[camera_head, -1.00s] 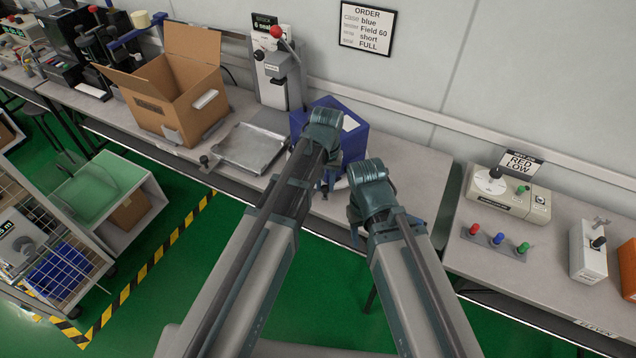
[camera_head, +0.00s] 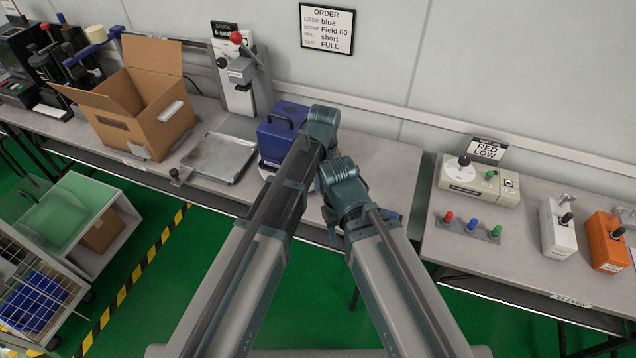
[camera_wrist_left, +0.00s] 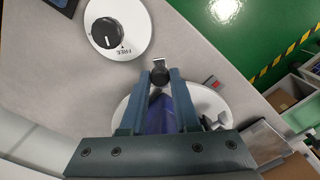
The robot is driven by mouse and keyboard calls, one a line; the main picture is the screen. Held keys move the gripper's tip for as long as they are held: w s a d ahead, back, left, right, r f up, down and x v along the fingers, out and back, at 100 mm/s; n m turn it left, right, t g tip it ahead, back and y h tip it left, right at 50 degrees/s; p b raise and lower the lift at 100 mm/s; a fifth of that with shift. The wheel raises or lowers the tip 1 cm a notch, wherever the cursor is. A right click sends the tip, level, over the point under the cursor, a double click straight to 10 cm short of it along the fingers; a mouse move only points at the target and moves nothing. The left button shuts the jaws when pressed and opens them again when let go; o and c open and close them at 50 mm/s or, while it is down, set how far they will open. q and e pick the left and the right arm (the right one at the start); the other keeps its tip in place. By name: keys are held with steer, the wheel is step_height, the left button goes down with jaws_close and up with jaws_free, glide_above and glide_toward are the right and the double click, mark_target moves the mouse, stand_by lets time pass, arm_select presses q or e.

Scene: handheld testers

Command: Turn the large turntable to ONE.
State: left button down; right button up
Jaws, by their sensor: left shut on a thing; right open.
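The large turntable is a white disc (camera_wrist_left: 128,108) in the left wrist view, partly covered by my left gripper. A blue case (camera_head: 279,135) with a dark handle stands on it in the head view, partly behind my left arm. My left gripper (camera_wrist_left: 160,76) is shut on a small dark knob (camera_wrist_left: 159,70) near the disc's edge. In the head view this gripper is hidden behind my arms. A smaller white disc with a black dial (camera_wrist_left: 107,34) lies apart from it, marked FREE. My right gripper (camera_head: 388,218) is open near the bench's front edge, mostly covered by its arm.
A metal tray (camera_head: 218,158) and an open cardboard box (camera_head: 142,105) stand left of the case. A grey press with a red knob (camera_head: 240,75) is behind. Right, past a bench gap, are a beige tester (camera_head: 480,183) and a button strip (camera_head: 470,226).

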arm_select(q)
steer(key=shift+w+d, duration=0.15)
steer(key=shift+d, duration=0.15)
stand_by(0.4)
steer(key=c, duration=0.7)
jaws_free()
steer(key=shift+o, duration=0.2)
step_height(320, 180, up, 14)
steer(key=p, duration=1.4)
steer(key=shift+f, duration=0.1)
